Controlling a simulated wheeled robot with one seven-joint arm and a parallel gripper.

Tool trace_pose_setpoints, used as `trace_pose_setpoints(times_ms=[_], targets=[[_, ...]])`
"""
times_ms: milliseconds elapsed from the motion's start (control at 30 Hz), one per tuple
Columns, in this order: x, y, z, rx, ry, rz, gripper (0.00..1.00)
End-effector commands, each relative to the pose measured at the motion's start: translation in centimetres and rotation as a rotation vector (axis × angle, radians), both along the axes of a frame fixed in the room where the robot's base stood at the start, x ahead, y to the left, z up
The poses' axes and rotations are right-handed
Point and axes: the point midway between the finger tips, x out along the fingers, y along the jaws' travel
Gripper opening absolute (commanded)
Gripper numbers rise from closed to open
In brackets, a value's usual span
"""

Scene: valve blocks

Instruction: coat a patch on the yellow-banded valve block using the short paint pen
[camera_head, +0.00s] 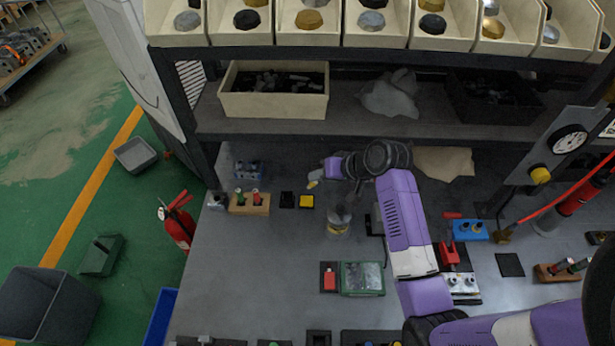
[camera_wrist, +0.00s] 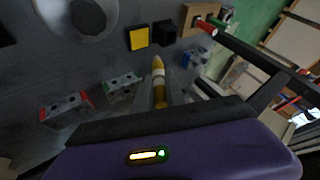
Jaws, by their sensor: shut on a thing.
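My gripper (camera_wrist: 160,88) is shut on a yellow pen with a white band (camera_wrist: 158,70). The pen's tip points away from the wrist, above the grey table. In the head view my gripper (camera_head: 318,178) is small, near the table's back. In the wrist view a red-ended valve block (camera_wrist: 68,108) and a green-ended valve block (camera_wrist: 122,86) lie left of the pen. I cannot make out a yellow band on any block.
A yellow pad (camera_head: 306,201) and a black pad (camera_head: 287,200) lie near a wooden rack (camera_head: 250,209) with red and green pens. A glass jar (camera_head: 338,225) stands below my wrist. A shelf (camera_head: 340,120) overhangs the back. The left front table is mostly clear.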

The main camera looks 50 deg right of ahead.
Motion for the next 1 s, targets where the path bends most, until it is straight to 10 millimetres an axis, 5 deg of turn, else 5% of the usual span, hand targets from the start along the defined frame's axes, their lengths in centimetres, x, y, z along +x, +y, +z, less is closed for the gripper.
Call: trace_pose_setpoints(times_ms=[367, 1000], targets=[[0.5, 0.0, -0.3, 0.053, -0.067, 0.033, 0.0], [0.5, 0.0, -5.7, 0.053, -0.065, 0.032, 0.0]])
